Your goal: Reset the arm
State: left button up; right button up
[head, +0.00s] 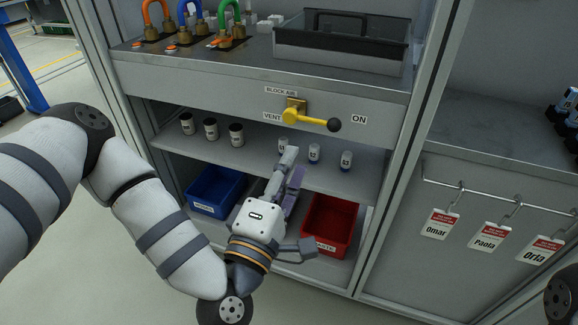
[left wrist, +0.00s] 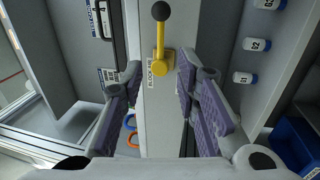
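My left arm (head: 165,225) reaches in from the left in the head view. My left gripper (head: 292,205) is open and empty in front of the lower shelves, below the yellow valve lever (head: 311,119). The lever has a black knob and points right, towards the ON label. In the left wrist view the purple-padded fingers of my left gripper (left wrist: 160,72) stand apart. The yellow lever (left wrist: 160,45) shows beyond the gap between them, with no contact visible. My right gripper is not in view.
A blue bin (head: 204,201) and a red bin (head: 321,247) stand on the bottom shelf. Several small containers (head: 210,129) stand on the shelf above. Colored padlocks (head: 189,20) and a dark tray (head: 303,56) are on top. Name tags (head: 440,223) hang at right.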

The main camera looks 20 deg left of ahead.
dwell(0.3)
